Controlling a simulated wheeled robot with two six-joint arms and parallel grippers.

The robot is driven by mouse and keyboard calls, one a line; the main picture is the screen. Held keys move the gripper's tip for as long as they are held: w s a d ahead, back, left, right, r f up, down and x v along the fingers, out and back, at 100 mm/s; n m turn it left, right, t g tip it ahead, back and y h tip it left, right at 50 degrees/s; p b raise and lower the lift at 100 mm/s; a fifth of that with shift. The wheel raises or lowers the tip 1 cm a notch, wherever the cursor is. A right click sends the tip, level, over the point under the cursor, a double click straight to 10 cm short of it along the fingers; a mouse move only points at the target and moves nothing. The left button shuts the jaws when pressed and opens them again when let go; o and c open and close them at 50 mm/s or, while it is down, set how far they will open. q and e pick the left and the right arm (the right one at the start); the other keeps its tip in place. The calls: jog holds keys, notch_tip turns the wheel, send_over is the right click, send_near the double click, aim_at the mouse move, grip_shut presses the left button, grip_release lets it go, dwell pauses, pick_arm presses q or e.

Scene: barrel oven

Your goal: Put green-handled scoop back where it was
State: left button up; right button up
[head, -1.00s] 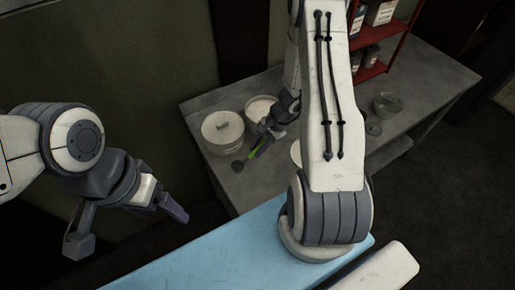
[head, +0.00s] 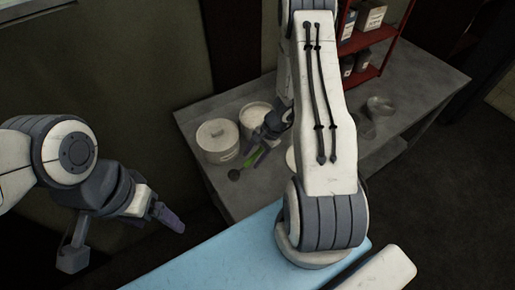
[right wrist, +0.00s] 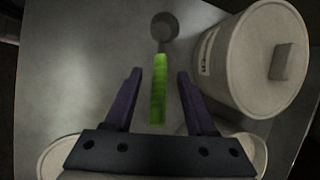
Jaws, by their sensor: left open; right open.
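The green-handled scoop (head: 252,158) lies on the grey table, in front of a lidded white canister. It also shows in the right wrist view (right wrist: 158,88), its dark round bowl pointing away from me. My right gripper (head: 259,151) is open at the handle. In the right wrist view its two purple fingers (right wrist: 158,74) stand on either side of the green handle with a gap on both sides. My left gripper (head: 168,218) hangs empty and open at the left, away from the table and the scoop.
The lidded white canister (right wrist: 262,65) stands close to the right of the scoop in the right wrist view. A second white container (head: 256,113) stands behind it. A red shelf (head: 372,38) with jars and a glass vessel (head: 379,105) are farther right.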

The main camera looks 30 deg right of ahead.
jog(key=b+v, duration=0.1)
jog(key=v, duration=1.1)
jog(key=s+a+r+n+g+h, duration=0.1)
jog(key=a+r+n, duration=0.35)
jog(key=a, duration=0.35)
jog(key=s+a+r+n+g, duration=0.1)
jog(key=a+r+n, duration=0.35)
jog(key=a, duration=0.35)
jog(key=s+a+r+n+h, duration=0.1)
jog(key=s+a+r+n, duration=0.2)
jog(key=s+n, duration=0.4)
jog(key=s+a+r+n+h, duration=0.2)
jog(key=s+a+r+n, duration=0.2)
jog(key=s+a+n, duration=0.2)
jog(key=s, duration=0.2)
jog(key=shift+s+a+n+t, duration=0.3)
jog(key=shift+s+a+n, duration=0.05)
jog(key=shift+n, duration=0.05)
